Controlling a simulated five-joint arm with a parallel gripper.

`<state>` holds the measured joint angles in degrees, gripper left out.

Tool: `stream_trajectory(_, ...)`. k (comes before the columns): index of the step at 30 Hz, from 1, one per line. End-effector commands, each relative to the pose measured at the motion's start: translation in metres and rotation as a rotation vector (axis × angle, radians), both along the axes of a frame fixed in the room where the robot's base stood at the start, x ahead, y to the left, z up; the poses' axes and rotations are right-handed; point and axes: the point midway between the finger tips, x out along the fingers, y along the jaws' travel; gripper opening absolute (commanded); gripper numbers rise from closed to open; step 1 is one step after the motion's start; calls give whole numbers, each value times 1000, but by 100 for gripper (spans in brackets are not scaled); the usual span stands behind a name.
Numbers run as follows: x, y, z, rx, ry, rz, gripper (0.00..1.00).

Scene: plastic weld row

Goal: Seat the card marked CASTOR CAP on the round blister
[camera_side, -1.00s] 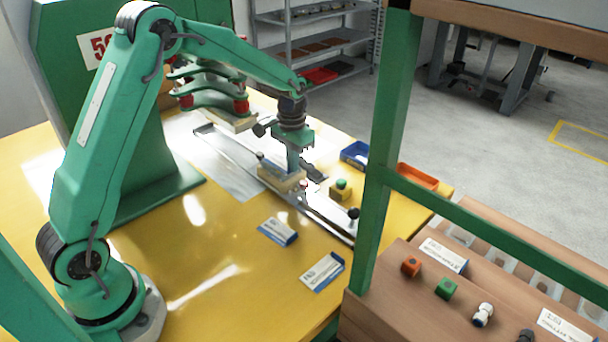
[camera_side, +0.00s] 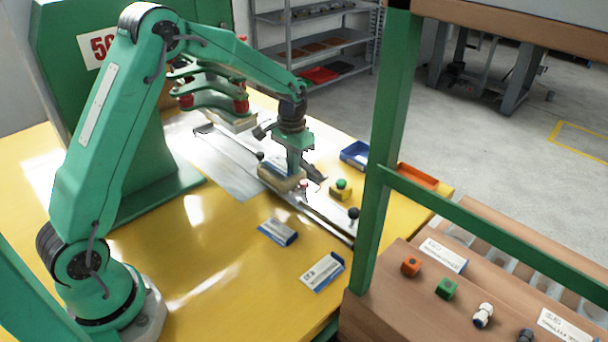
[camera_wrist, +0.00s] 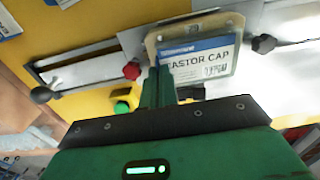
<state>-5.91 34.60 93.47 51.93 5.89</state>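The CASTOR CAP card (camera_wrist: 200,62), white with a blue top band, lies over the cream rounded holder in the wrist view. In the side view the card (camera_side: 279,166) shows as a small blue and white patch there. The holder's rim (camera_wrist: 152,44) frames the card, and I cannot tell whether the card is fully down in it. My gripper (camera_wrist: 158,72) points down at the card's lower left, its fingers close together and covering the card's first letter. Whether they grip the card's edge or only touch it is unclear. The round blister itself is hidden under the card.
A metal rail (camera_wrist: 85,68) with a red knob (camera_wrist: 132,70) and black knobs runs beside the holder. A yellow box with a green button (camera_side: 341,188) stands close right. Two more cards (camera_side: 278,231) (camera_side: 322,271) lie on the yellow table. A green post (camera_side: 380,150) stands right.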

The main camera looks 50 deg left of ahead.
Motion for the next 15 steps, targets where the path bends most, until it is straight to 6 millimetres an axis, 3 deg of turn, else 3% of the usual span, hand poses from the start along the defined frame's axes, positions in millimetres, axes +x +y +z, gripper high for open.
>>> stream_trajectory(15, 0, 0, -5, 0, 1, 0, 0)
